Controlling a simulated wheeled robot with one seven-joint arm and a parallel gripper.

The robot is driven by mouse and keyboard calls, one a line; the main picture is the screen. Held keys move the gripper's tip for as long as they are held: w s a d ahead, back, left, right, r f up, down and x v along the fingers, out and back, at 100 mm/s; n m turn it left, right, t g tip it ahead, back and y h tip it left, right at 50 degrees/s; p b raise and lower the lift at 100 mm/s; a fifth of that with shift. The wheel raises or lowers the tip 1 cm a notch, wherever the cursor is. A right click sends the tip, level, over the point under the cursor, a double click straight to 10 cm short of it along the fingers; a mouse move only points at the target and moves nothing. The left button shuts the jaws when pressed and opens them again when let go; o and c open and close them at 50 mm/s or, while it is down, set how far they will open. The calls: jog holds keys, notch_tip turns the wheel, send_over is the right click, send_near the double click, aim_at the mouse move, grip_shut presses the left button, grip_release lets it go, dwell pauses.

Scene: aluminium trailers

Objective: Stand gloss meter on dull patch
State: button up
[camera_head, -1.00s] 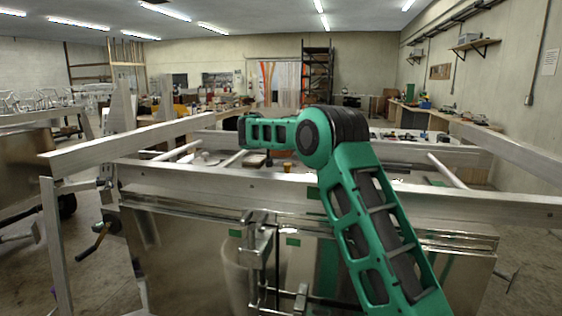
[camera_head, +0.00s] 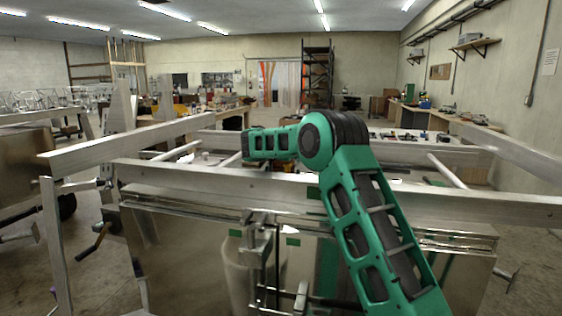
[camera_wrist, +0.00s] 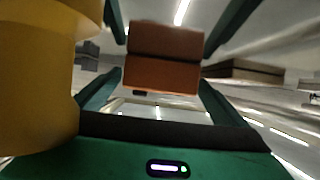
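In the wrist view, my gripper (camera_wrist: 163,60) shows as dark green bars around a brick-coloured, two-toned block shape. I cannot tell whether this shape is a held object or the finger pads. In the head view my green forearm reaches left over the trailer frame and the gripper end is not clearly seen. I cannot make out a gloss meter for certain. A bare aluminium trailer panel (camera_head: 180,250) stands in front, with blurred reflections. I cannot pick out a dull patch on it.
A large yellow rounded thing (camera_wrist: 38,85) fills the left of the wrist view, very close. A metal rail (camera_head: 240,182) crosses in front of me, with a clamp (camera_head: 258,245) below it. A bench (camera_head: 450,120) with small items runs along the right wall.

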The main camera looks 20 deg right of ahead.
jog(key=shift+s+a+r, duration=0.15)
jog(key=shift+r, duration=0.05)
jog(key=v, duration=0.7)
jog(key=shift+s, duration=0.1)
jog(key=shift+f, duration=0.1)
dwell(0.3)
